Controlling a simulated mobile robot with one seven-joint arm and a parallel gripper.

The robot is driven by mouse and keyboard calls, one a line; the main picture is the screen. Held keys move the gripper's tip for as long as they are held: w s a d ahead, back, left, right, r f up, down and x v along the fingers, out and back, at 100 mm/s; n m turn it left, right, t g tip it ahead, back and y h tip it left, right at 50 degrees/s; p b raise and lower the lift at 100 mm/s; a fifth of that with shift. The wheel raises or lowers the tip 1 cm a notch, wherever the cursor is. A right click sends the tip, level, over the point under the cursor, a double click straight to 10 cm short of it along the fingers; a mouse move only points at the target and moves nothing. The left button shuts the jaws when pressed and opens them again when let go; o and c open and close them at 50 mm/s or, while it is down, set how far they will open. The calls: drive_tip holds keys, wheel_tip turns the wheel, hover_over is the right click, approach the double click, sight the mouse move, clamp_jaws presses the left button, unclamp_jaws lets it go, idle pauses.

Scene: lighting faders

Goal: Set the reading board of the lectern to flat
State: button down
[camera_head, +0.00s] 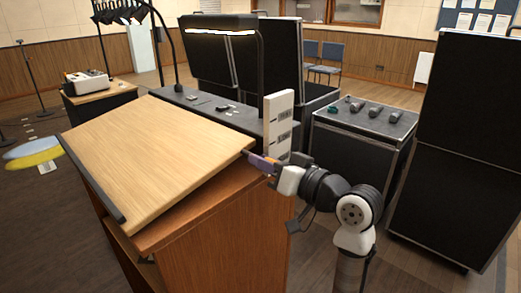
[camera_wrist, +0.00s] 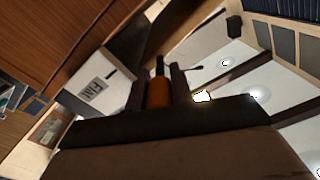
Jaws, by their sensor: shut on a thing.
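The lectern (camera_head: 215,230) is brown wood, and its pale reading board (camera_head: 160,145) is tilted, with the dark-lipped edge low at the left. A white upright plate (camera_head: 278,107) with several dark labels stands at the board's right side. The plate also shows in the wrist view (camera_wrist: 90,105), with one label partly readable. My gripper (camera_head: 258,161) is at the board's right edge, just below the plate's labels. In the wrist view my gripper (camera_wrist: 158,88) is shut on an orange handle (camera_wrist: 158,93) with a dark tip. The handle's link to the board is hidden.
A black case (camera_head: 365,125) with several small items on top stands behind my arm. A tall black case (camera_head: 465,130) is at the right. A desk with a lit lamp (camera_head: 222,32) is behind the lectern. Floor is open at the left.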

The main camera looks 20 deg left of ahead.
wheel_tip(320, 180, down, 5)
drive_tip(key=shift+w+r+m+b, duration=0.15)
drive_tip(key=shift+m+b, duration=0.2)
drive_tip(key=shift+m, duration=0.75)
drive_tip(key=c, duration=1.2)
unclamp_jaws()
drive_tip(key=shift+d+f, duration=0.1)
drive_tip(key=shift+f, duration=0.1)
drive_tip(key=shift+c, duration=0.2)
drive_tip(key=shift+r, duration=0.15)
drive_tip(key=shift+w+r, duration=0.1)
